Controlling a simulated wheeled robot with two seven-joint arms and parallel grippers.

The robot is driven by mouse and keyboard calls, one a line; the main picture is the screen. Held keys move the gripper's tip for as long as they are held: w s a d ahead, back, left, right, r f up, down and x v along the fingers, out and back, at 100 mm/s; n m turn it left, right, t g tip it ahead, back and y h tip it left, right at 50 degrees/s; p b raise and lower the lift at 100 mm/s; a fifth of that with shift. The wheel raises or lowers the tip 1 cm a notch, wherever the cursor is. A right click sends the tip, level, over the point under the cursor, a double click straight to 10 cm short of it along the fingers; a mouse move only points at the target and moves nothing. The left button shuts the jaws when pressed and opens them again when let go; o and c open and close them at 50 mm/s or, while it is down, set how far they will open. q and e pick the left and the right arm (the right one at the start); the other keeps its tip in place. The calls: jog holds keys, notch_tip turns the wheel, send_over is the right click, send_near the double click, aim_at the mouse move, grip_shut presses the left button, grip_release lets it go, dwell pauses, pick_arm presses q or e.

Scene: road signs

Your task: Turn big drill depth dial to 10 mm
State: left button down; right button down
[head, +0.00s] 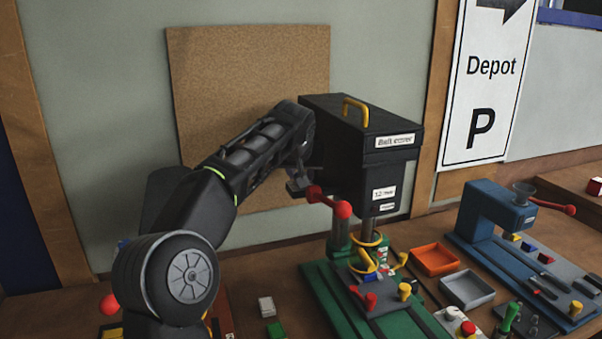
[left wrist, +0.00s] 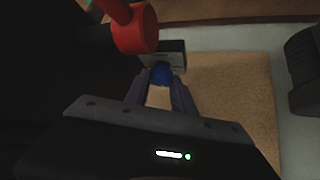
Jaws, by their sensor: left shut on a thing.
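The big drill (head: 336,130) has a black head with a "Belt cover" label and a yellow handle, above a green base (head: 330,300). My left gripper (head: 298,187) is at the left side of the drill head. In the left wrist view my left gripper (left wrist: 160,88) is shut on a blue knob (left wrist: 162,72), which seems to be the depth dial. A pale plate (left wrist: 178,47) lies just behind the knob; its markings are too dark to read. The dial is hidden in the head view. My right gripper is not in view.
The drill's red lever (head: 326,200) with a ball end sticks out close below my left gripper; a red part (left wrist: 135,30) also shows close in the left wrist view. An orange tray (head: 435,261), a grey tray (head: 467,290) and a blue machine (head: 490,215) stand right.

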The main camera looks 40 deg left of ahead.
pick_arm(q)
jog(key=shift+a, duration=0.1)
jog(key=m+h, duration=0.2)
jog(key=m, duration=0.1)
jog(key=m+t+h, duration=0.1)
jog(key=shift+a+m, duration=0.25)
jog(key=shift+m, duration=0.05)
jog(key=shift+a+m+h, duration=0.1)
jog(key=shift+m+h, duration=1.6)
jog(key=shift+m, duration=0.2)
jog(key=c, duration=1.1)
grip_release()
jog(key=shift+o, duration=0.2)
jog(key=shift+s, duration=0.1)
jog(key=v, duration=0.7)
jog(key=shift+s+r, duration=0.25)
